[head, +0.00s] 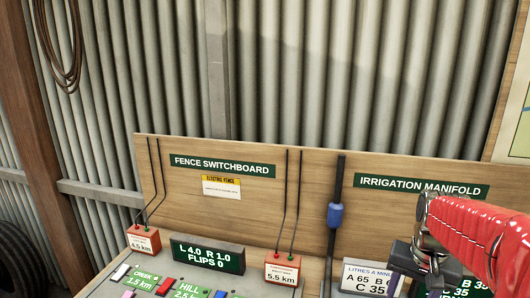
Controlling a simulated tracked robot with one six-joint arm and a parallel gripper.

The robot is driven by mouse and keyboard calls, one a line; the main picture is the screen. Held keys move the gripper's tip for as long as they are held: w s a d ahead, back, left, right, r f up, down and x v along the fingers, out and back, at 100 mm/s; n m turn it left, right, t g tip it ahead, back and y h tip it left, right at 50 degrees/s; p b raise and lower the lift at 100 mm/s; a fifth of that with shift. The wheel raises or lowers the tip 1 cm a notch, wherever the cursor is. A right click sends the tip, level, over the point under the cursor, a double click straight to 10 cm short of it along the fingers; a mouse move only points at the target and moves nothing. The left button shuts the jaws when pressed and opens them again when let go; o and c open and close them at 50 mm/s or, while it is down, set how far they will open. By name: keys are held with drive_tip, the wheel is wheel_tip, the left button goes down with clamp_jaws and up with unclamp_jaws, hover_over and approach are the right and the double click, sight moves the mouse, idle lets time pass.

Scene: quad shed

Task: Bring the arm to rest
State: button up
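My gripper (412,268) hangs at the lower right, at the end of my red-sleeved arm. It is in front of the irrigation manifold board, over a white sign with litres-a-minute figures (368,278). Its dark parts point down, and the fingertips run into the dark background near the bottom edge, so I cannot make out their spacing. I see nothing clearly held in it. The arm covers part of the manifold board and a green display behind it.
A wooden board (290,165) stands against the corrugated wall. The fence switchboard carries two red boxes (144,240) with cables, a green display (207,256) and several small labelled plates. A dark pipe with a blue fitting (335,215) rises left of my gripper.

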drive_tip(key=s+a+r+n+t, duration=0.1)
drive_tip(key=s+a+n+t, duration=0.1)
drive_tip(key=s+a, duration=0.4)
drive_tip(key=s+a+r+n+t, duration=0.2)
drive_tip(key=s+a+n, duration=0.2)
drive_tip(key=a, duration=0.6)
drive_tip(key=shift+s+r+y, duration=0.25)
drive_tip(key=shift+s+y, duration=0.05)
drive_tip(key=shift+s, duration=0.75)
drive_tip(key=shift+c, duration=0.3)
